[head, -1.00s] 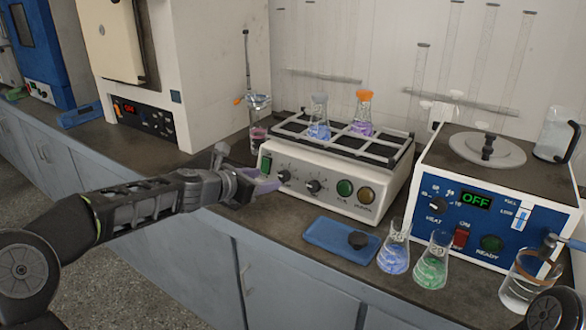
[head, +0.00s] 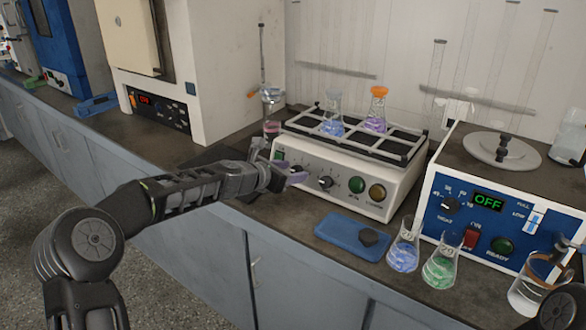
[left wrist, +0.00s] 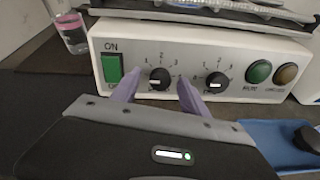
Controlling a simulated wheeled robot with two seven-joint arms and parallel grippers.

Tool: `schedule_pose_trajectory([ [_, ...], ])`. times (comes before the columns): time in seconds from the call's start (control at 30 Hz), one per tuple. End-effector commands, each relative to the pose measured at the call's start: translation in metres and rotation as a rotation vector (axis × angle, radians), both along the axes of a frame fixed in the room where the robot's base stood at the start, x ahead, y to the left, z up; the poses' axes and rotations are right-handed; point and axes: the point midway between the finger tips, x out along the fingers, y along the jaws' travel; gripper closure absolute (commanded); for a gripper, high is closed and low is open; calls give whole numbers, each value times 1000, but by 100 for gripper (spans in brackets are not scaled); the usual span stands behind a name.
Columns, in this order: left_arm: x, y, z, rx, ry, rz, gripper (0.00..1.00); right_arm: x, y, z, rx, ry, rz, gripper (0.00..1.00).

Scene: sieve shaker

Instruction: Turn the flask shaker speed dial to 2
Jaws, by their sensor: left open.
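The flask shaker (head: 350,160) is a white box with a rack on top holding a blue flask (head: 333,115) and a purple flask (head: 376,112). In the left wrist view its front (left wrist: 205,45) has a green ON switch (left wrist: 112,68), a left black dial (left wrist: 159,78) and a right black dial (left wrist: 217,84), both with numbers around them. Their exact settings are too small to read surely. My left gripper (head: 292,172) is open, its purple fingers (left wrist: 158,93) on either side of the left dial; contact cannot be told.
A blue tray (head: 335,238) with a dark knob lies before the shaker. Blue (head: 404,246) and green (head: 441,262) flasks and a beaker (head: 530,285) stand on the bench at right. A blue-fronted device (head: 485,220) reading OFF stands right of the shaker.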

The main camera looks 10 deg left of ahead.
Motion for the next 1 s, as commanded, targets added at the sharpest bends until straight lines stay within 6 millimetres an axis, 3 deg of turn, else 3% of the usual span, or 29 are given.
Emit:
schedule_pose_trajectory([
  [0.4, 8, -4, -4, 1, -1, 1, 49, 0, 0, 2, 0, 0, 0, 64],
  [1.0, 8, -4, -4, 1, 0, 0, 98, 0, 0, 2, 0, 0, 0, 64],
])
